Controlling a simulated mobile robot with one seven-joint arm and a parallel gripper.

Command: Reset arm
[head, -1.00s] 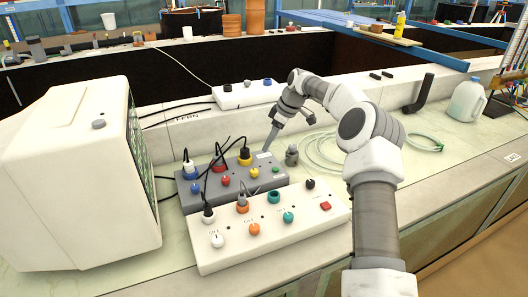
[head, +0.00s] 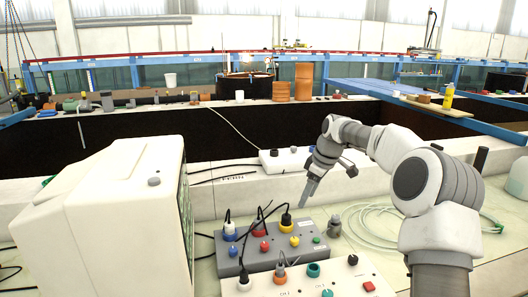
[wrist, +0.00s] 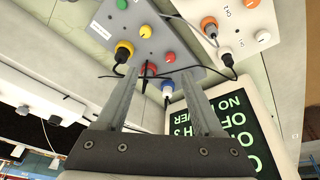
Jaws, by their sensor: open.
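My gripper (head: 309,193) hangs at the end of my arm above the right end of the grey control box (head: 316,226), fingers pointing down. In the wrist view my gripper (wrist: 157,85) is open, its two fingers apart with nothing held between them.
A cream monitor (head: 120,215) stands at left; its green text screen (wrist: 225,130) shows in the wrist view. A white box with knobs (head: 377,285) is in front of the grey box.

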